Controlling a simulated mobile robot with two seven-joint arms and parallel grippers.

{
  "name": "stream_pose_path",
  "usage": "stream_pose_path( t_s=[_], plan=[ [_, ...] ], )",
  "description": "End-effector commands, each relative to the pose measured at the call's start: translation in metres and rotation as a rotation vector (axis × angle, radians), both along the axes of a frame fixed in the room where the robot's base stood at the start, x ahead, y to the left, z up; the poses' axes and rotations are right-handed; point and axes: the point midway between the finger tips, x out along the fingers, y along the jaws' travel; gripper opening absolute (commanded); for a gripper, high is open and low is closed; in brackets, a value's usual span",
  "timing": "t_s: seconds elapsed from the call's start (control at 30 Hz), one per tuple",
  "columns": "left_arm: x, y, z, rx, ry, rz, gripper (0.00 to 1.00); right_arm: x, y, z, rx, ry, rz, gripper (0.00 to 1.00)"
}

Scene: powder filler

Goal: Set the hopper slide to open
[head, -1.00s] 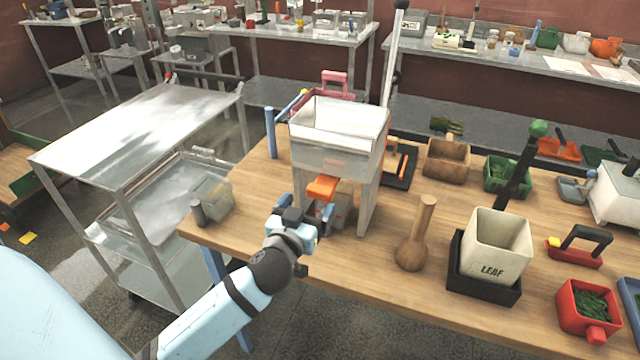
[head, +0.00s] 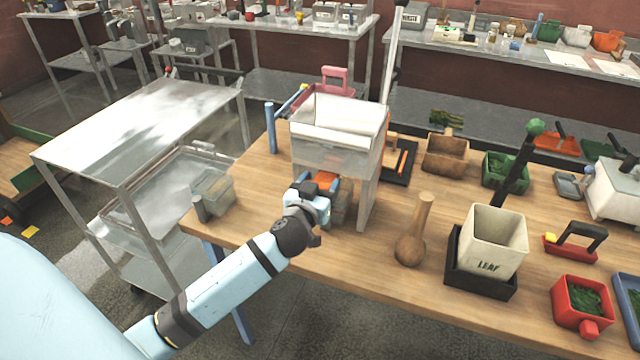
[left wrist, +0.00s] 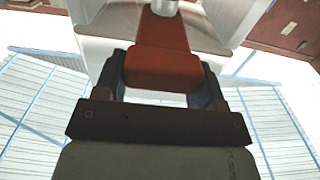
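The hopper (head: 337,133) is a clear and white box on legs on the wooden bench. Its orange slide (head: 324,181) sticks out under the front of the box, and its front end is partly hidden by my left gripper. My left gripper (head: 319,182) is at the slide's front end, with a finger on each side of it. In the left wrist view the orange slide (left wrist: 163,65) fills the space between the dark fingers, which appear to touch its sides. My right gripper is not in view.
A wooden pestle-like tool (head: 412,240) and a white LEAF bin (head: 492,243) stand to the right. A metal cart (head: 140,115) is at left.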

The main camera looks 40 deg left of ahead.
Motion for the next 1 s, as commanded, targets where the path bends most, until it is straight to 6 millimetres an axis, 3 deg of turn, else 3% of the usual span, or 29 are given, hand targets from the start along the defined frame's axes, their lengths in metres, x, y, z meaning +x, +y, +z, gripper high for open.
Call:
stream_pose_path(
  t_s=[0.03, 0.1, 0.43, 0.77, 0.8, 0.9, 1.0],
  plan=[
    [0.000, 0.000, 0.000, 0.000, 0.000, 0.000, 0.32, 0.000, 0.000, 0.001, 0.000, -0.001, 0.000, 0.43],
    [0.000, 0.000, 0.000, 0.000, 0.000, 0.000, 0.21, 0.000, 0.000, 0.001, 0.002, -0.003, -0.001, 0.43],
    [-0.039, -0.010, -0.002, -0.005, 0.001, -0.001, 0.21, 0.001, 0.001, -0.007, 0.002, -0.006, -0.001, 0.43],
    [-0.043, -0.011, -0.001, 0.000, 0.001, -0.001, 0.21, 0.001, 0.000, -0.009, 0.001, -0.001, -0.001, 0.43],
    [-0.043, -0.011, -0.001, 0.000, 0.001, -0.001, 0.70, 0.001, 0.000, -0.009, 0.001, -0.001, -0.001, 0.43],
    [-0.043, -0.011, -0.001, 0.000, 0.001, -0.001, 0.89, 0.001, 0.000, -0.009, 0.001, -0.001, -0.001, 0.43],
    [-0.043, -0.010, 0.000, 0.000, 0.000, 0.000, 0.89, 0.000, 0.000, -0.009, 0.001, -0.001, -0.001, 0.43]
  ],
)
